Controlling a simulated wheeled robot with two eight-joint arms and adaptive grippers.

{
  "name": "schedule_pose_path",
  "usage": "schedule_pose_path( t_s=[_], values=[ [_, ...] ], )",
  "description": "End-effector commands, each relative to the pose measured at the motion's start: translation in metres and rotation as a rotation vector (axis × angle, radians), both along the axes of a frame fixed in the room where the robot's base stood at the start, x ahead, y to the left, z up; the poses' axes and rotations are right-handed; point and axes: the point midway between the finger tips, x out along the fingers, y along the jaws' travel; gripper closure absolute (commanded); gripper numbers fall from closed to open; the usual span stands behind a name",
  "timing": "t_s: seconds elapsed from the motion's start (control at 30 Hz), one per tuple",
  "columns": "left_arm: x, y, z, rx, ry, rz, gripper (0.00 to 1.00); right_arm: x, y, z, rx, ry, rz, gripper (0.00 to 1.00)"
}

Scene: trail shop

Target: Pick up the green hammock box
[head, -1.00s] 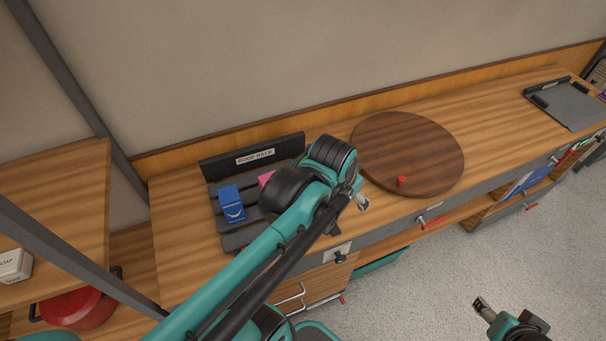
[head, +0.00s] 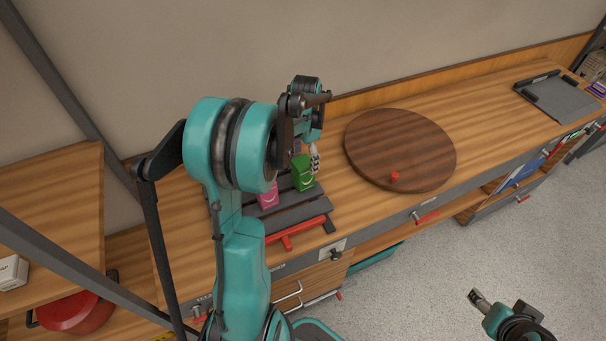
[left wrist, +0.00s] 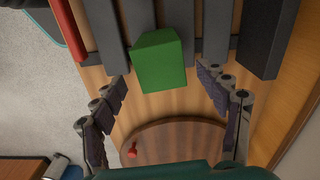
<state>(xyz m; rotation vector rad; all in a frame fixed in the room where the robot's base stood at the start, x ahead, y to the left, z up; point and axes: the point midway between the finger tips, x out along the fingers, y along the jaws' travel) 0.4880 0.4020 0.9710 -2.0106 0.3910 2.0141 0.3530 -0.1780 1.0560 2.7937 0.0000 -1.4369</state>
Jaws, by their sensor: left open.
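The green hammock box (head: 302,180) stands on the dark slatted roof rack (head: 297,213) in the head view. A pink box (head: 268,198) stands to its left. My left gripper (head: 307,152) is just above and behind the green box. In the left wrist view the green box (left wrist: 158,62) shows between the two spread fingers of the left gripper (left wrist: 162,80), with gaps on both sides; they do not touch it. My right gripper (head: 478,298) is low at the right, over the floor, and its jaws are not clear.
A round dark wooden board (head: 400,150) with a red knob (head: 395,176) lies on the counter right of the rack. A black tray (head: 557,97) is at the far right. A red pot (head: 75,312) sits on the lower left shelf. My left arm hides part of the rack.

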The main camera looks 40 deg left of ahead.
Motion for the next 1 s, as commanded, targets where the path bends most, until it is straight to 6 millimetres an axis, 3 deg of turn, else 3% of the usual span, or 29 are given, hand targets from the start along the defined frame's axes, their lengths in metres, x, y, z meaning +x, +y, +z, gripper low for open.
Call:
schedule_pose_path(
  t_s=[0.5,0.73,0.97,1.0],
  values=[
    [-0.006,0.004,-0.066,0.001,-0.001,0.0,0.26,0.0,0.0,-0.029,0.0,0.0,0.0,0.4],
    [-0.006,0.004,-0.066,0.001,-0.001,0.001,0.26,0.0,0.0,-0.028,0.0,0.0,0.0,0.4],
    [-0.006,0.004,-0.066,0.001,-0.001,0.001,0.84,0.0,0.0,-0.028,0.0,0.0,0.0,0.4],
    [-0.006,0.004,-0.066,0.001,-0.001,0.001,0.85,0.0,0.0,-0.028,0.0,0.0,0.0,0.4]
  ],
)
